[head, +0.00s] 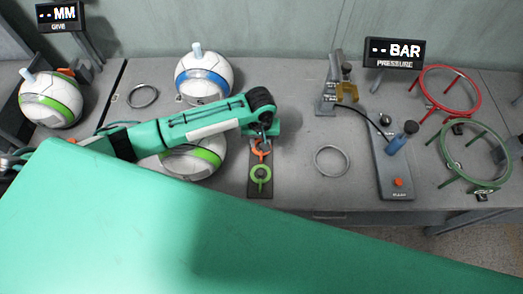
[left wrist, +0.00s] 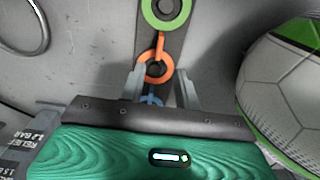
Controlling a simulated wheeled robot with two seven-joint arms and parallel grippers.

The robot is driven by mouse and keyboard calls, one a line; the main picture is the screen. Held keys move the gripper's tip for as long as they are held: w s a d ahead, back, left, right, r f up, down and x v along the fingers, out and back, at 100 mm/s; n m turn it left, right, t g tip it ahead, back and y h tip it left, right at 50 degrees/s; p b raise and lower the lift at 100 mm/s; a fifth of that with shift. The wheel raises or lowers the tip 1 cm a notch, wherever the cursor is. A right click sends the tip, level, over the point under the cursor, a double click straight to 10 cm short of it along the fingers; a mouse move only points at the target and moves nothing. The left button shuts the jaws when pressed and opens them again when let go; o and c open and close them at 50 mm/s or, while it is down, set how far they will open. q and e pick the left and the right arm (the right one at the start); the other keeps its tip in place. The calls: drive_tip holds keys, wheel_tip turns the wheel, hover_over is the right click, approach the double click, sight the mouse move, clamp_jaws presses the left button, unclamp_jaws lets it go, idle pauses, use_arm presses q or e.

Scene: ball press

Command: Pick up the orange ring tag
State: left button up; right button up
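The orange ring tag (head: 260,155) lies on a dark strip (head: 259,194) on the table, between a green ring tag (head: 261,174) and a blue tag mostly hidden by my left gripper (head: 263,137). In the left wrist view the orange ring (left wrist: 156,81) shows around a dark centre, between and just ahead of the two grey fingertips. My left gripper (left wrist: 161,71) is open, its fingers apart on either side of the orange tag. Whether they touch it I cannot tell. The blue tag (left wrist: 151,100) shows low between the fingers. My right gripper is not in view.
A ball with a green band (head: 192,161) lies close left of the tags, partly behind my arm. A blue-banded ball (head: 204,76) is behind it. A loose metal ring (head: 332,160) and a gauge base (head: 391,170) are to the right. Red (head: 449,92) and green hoops (head: 476,154) stand far right.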

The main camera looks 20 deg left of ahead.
use_arm(q)
drive_tip(key=shift+f, duration=0.85)
drive_tip(key=shift+d+f+p, duration=0.1)
drive_tip(key=shift+f+p, duration=0.25)
drive_tip(key=shift+f, duration=0.25)
wheel_tip(320, 180, down, 3)
drive_tip(key=shift+f+p, duration=0.2)
drive_tip(key=shift+p, duration=0.2)
drive_tip(key=shift+f, duration=0.4)
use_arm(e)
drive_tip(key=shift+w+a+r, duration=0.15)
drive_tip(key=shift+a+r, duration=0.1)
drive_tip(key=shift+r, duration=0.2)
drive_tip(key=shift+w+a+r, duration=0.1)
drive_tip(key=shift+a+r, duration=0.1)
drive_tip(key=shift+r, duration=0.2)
use_arm(q)
drive_tip(key=c, duration=0.7)
clamp_jaws()
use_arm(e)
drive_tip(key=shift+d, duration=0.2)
